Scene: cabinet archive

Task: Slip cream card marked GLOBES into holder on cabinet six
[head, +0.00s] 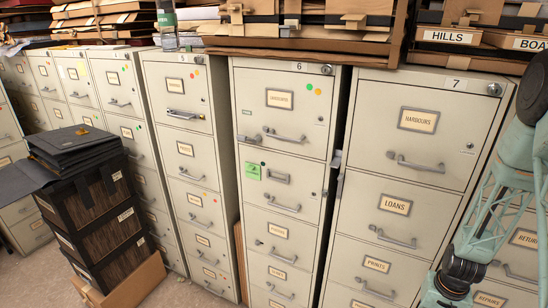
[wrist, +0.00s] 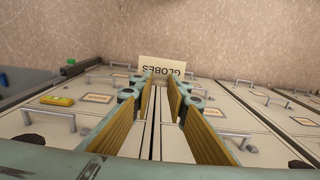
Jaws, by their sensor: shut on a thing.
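The cream card marked GLOBES (wrist: 162,68) shows in the wrist view, its lettering upside down. My gripper (wrist: 161,84) is shut on the card, which sticks out beyond the fingertips. Cabinet six (head: 299,67) stands in the middle of the head view. Its second drawer has a small holder (head: 278,177) that looks grey and empty, beside a green note (head: 252,170). The card and fingertips are not visible in the head view, where my arm is at the lower right, in front of the cabinets to the right of six.
Cabinet seven (head: 457,84) stands right of six, with drawers labelled HARBOURS and LOANS. Drawer handles stick out from the fronts. Stacked black boxes (head: 90,215) stand on the floor at left. Folders and cartons (head: 300,22) crowd the cabinet tops. A yellow object (wrist: 57,101) shows in the wrist view.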

